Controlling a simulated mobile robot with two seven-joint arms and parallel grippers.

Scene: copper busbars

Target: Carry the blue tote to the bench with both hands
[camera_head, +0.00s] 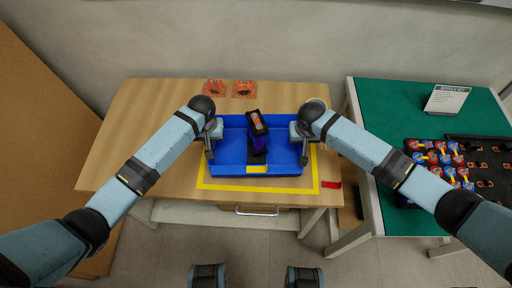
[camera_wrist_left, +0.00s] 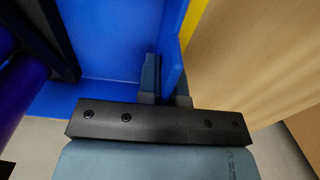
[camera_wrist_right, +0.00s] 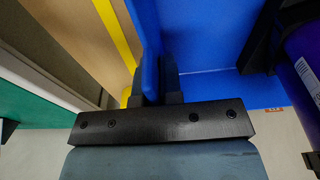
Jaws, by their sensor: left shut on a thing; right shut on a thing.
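The blue tote (camera_head: 231,155) is over the wooden bench (camera_head: 130,130), within a yellow taped outline (camera_head: 262,190). My left gripper (camera_head: 209,150) is shut on the tote's left wall; the left wrist view shows the wall (camera_wrist_left: 174,60) between the fingers. My right gripper (camera_head: 304,152) is shut on the right wall, which shows between the fingers in the right wrist view (camera_wrist_right: 146,50). I cannot tell whether the tote's bottom touches the bench.
Two orange cards (camera_head: 244,89) lie at the bench's back and a red label (camera_head: 331,185) at its front right. A green-topped table (camera_head: 390,105) on the right holds a sign (camera_head: 446,99) and several red and blue parts (camera_head: 437,153). A brown panel (camera_head: 40,130) stands left.

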